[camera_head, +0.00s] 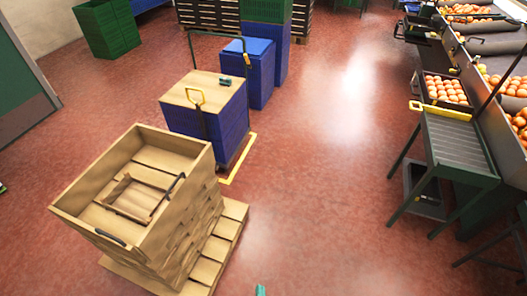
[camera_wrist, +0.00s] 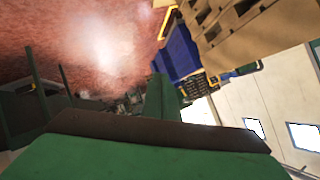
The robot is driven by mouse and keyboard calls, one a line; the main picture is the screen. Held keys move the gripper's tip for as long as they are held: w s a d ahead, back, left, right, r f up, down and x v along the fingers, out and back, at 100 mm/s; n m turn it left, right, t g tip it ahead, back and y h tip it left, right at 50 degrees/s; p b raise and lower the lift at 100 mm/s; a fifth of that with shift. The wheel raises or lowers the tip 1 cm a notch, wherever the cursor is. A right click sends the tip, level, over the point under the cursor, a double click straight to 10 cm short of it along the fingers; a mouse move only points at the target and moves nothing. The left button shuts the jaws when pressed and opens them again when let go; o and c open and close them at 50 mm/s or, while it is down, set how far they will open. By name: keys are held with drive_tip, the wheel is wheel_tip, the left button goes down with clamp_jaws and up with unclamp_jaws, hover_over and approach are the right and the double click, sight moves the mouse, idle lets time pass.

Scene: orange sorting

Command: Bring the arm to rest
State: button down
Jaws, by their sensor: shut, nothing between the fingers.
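Only a small teal-green tip of my gripper (camera_head: 260,290) shows at the bottom edge of the head view. In the wrist view my gripper (camera_wrist: 160,105) fills the lower middle as green parts with a dark brown band, shut and empty. It touches nothing that I can see. The wrist picture is turned over, with the red floor (camera_wrist: 80,40) at the top and windows at the lower right. Most of my arm is out of view.
Stacked wooden crates (camera_head: 82,205) stand on a pallet at left, a small tray inside the top one. Blue crates (camera_head: 226,125) stand behind. A green-framed grading table (camera_head: 462,150) with oranges (camera_head: 445,89) is at right. The red floor (camera_head: 330,190) between is clear.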

drive_tip(key=s+d+r+n+t+h, duration=0.1)
drive_tip(key=s+r+n, duration=0.4)
drive_tip(key=s+r, duration=0.8)
wheel_tip(320, 180, up, 4)
drive_tip(key=shift+f+n+t, duration=0.1)
drive_tip(key=shift+n+t, duration=0.3)
drive_tip(key=shift+t, duration=0.5)
